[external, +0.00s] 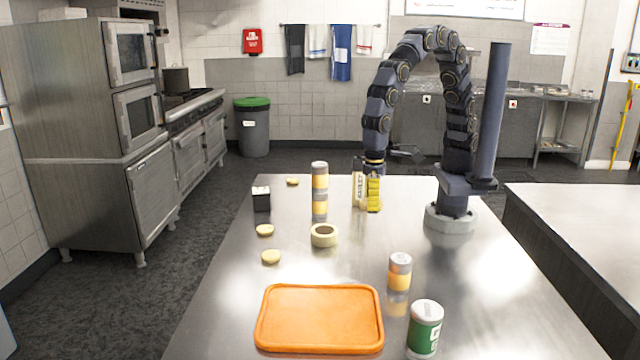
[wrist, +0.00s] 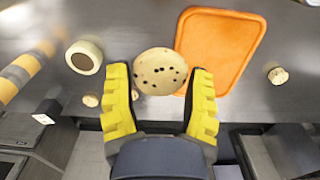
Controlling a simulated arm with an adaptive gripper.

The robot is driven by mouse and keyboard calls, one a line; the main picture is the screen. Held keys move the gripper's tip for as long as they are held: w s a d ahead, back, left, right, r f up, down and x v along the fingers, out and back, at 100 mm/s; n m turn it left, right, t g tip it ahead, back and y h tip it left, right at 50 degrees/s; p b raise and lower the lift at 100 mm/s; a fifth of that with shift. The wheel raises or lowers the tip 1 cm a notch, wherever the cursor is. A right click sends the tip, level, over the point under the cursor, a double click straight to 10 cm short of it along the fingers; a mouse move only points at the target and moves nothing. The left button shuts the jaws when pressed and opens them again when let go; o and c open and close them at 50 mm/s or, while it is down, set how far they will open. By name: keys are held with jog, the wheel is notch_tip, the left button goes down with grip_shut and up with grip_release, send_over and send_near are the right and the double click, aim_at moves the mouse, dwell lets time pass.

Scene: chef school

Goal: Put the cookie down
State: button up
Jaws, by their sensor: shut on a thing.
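A pale round cookie with dark chips (wrist: 158,72) is between the yellow finger pads of my gripper (wrist: 160,84) in the wrist view. The gripper is shut on it. In the external view my gripper (external: 367,203) points down over the steel table (external: 330,260), right of the tape roll. I cannot make out the held cookie there. How far it is above the table is unclear.
An orange tray (external: 319,320) lies at the near edge. A tape roll (external: 324,243), a tall striped can (external: 319,190), a small can (external: 400,272), a green can (external: 424,328) and a dark box (external: 261,199) stand around. Pale round pieces (external: 271,257) lie at left.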

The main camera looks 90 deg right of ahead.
jog(key=shift+s+a+f, duration=0.15)
jog(key=shift+s+a, duration=0.3)
jog(key=shift+s, duration=0.4)
notch_tip(320, 180, down, 5)
jog(key=shift+w+d+r, duration=0.1)
jog(key=shift+w+r, duration=0.05)
send_over(334, 305)
jog(key=s+d, duration=0.1)
notch_tip(334, 305, down, 9)
jog(key=shift+r, duration=0.1)
jog(key=shift+w+a+f, duration=0.25)
jog(key=shift+w+f, duration=0.05)
jog(key=shift+w+a+f, duration=0.1)
jog(key=shift+a+f, duration=0.05)
jog(key=shift+f, duration=0.15)
jog(key=shift+w+a+f, duration=0.1)
jog(key=shift+f, duration=1.55)
jog(key=shift+f, duration=0.1)
